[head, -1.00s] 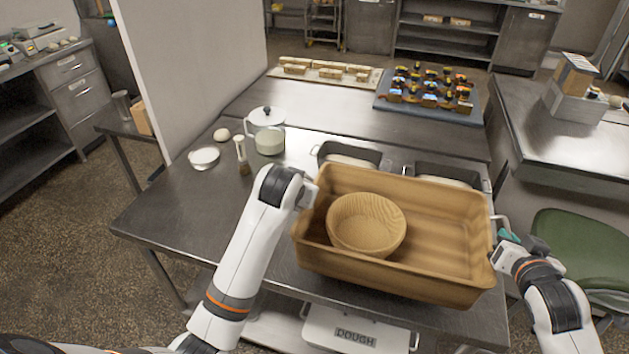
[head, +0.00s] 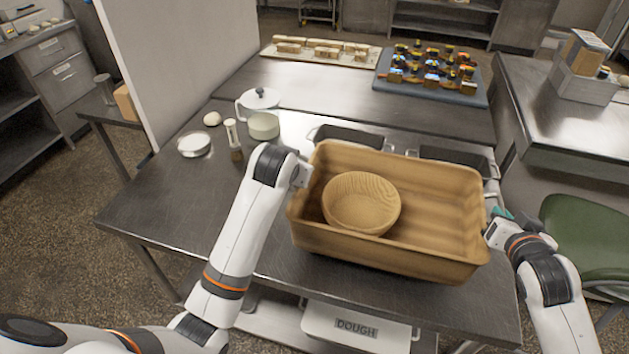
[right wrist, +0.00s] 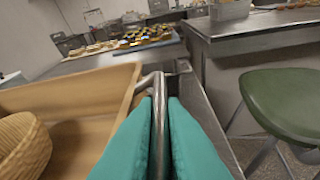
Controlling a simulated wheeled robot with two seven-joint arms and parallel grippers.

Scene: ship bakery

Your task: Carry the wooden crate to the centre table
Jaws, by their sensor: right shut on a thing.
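The wooden crate (head: 385,257) is level over the front part of the steel table (head: 165,210), with a round wooden bowl (head: 360,204) inside at its left. I cannot tell the gap between crate and table. My right gripper (head: 500,213) is at the crate's right end. In the right wrist view its teal fingers (right wrist: 160,135) are closed around the crate's metal handle, and the crate (right wrist: 85,140) shows at left. My left gripper (head: 302,174) is at the crate's left end; its fingers are hidden.
Two dark pans (head: 350,136) stand behind the crate. A white pot (head: 260,98), small dish (head: 194,144) and shaker (head: 232,135) are at back left. A blue tray of pastries (head: 432,90) is at the back. A green chair (head: 585,235) stands close on the right.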

